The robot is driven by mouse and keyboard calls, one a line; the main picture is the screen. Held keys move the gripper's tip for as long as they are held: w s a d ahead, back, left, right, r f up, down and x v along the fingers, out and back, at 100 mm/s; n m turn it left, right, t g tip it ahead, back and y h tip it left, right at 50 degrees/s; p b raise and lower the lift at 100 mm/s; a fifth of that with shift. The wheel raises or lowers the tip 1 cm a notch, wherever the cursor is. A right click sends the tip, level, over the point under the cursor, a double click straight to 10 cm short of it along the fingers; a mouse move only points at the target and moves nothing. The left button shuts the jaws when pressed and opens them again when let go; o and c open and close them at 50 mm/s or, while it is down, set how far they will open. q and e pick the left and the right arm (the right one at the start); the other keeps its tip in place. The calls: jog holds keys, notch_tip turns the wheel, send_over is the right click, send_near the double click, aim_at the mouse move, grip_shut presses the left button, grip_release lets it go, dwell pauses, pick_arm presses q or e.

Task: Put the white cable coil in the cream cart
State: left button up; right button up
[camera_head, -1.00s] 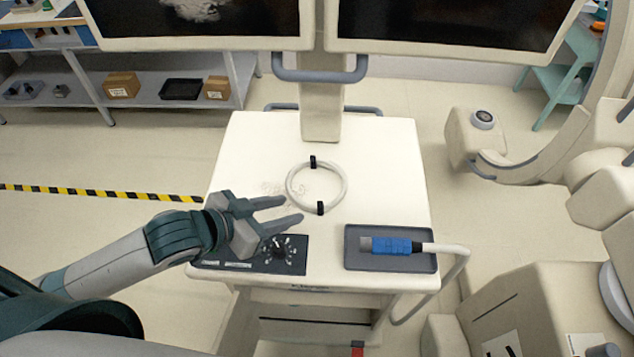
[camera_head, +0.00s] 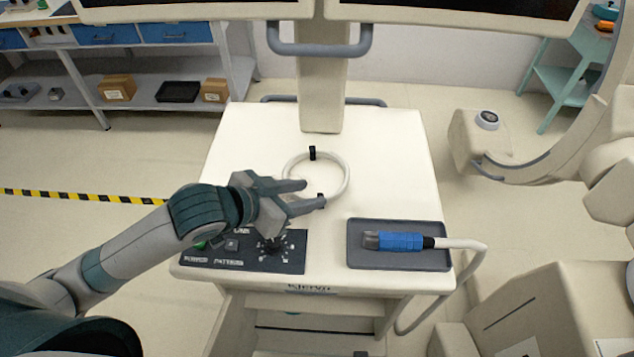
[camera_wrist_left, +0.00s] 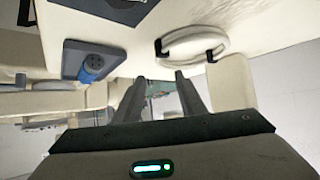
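The white cable coil (camera_head: 346,181), a ring with black ties, lies flat on the top of a cream-white cart (camera_head: 400,160). My left gripper (camera_head: 314,193) is open and empty, with its fingertips over the coil's near left part in the head view. They hide part of the ring and its near tie. In the left wrist view the coil (camera_wrist_left: 225,42) lies beyond the open fingers (camera_wrist_left: 160,77), and I see no contact. An open space with a shelf (camera_head: 300,303) shows under the cart top. My right gripper is not in view.
A black control panel (camera_head: 288,262) with a knob lies below my left gripper in the picture. A grey tray (camera_head: 362,262) with a blue connector (camera_head: 400,241) is at the front right. A monitor post (camera_head: 322,95) stands at the back. The cart's right top is clear.

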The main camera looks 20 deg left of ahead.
aim_at(336, 190)
pick_arm(q)
jog(key=shift+b+x, duration=1.25)
jog(key=shift+b, duration=0.4)
jog(key=shift+b+x, duration=0.4)
jog(key=shift+x, duration=0.7)
jog(key=shift+w, duration=0.1)
jog(key=shift+w+d+f, duration=0.1)
jog(key=shift+w+f, duration=0.05)
jog(key=shift+f, duration=0.05)
jog(key=shift+p+x, duration=0.85)
jog(key=shift+x, duration=1.5)
jog(key=shift+f, duration=0.1)
grip_shut()
